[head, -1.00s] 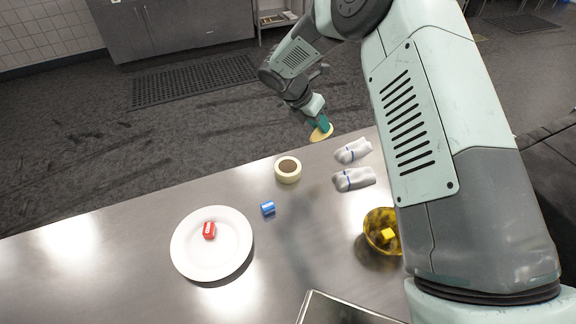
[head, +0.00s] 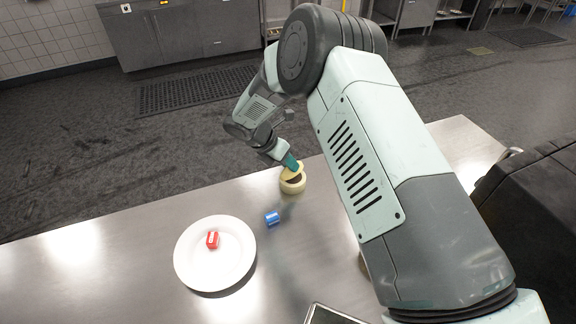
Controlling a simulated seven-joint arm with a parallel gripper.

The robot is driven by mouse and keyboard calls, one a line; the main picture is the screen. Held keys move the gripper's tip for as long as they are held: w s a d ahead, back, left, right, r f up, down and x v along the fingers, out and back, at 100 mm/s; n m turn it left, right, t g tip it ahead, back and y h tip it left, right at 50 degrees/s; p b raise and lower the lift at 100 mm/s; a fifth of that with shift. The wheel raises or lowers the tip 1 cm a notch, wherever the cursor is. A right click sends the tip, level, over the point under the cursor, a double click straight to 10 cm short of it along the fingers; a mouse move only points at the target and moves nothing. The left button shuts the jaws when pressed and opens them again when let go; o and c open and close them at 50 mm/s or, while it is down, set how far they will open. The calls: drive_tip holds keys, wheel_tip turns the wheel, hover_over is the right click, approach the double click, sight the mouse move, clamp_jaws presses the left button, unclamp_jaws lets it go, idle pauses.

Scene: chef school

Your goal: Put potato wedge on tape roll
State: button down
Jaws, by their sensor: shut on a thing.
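The tape roll (head: 293,186) is a cream ring with a dark centre, lying flat near the far edge of the steel table. My gripper (head: 291,166) is shut on the yellow potato wedge (head: 294,174). The wedge is at the tape roll, over its upper side and partly covering the dark centre. I cannot tell whether the wedge touches the roll. The fingers partly hide the wedge.
A blue block (head: 272,218) lies on the table (head: 120,255) in front of the roll. A white plate (head: 190,268) with a red block (head: 212,240) is at the left. A metal tray edge (head: 330,314) shows at the front. My arm covers the table's right part.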

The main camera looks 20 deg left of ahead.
drive_tip(key=shift+f, duration=0.7)
drive_tip(key=shift+f, duration=0.1)
drive_tip(key=c, duration=1)
unclamp_jaws()
drive_tip(key=shift+o, duration=0.2)
drive_tip(key=v, duration=1.2)
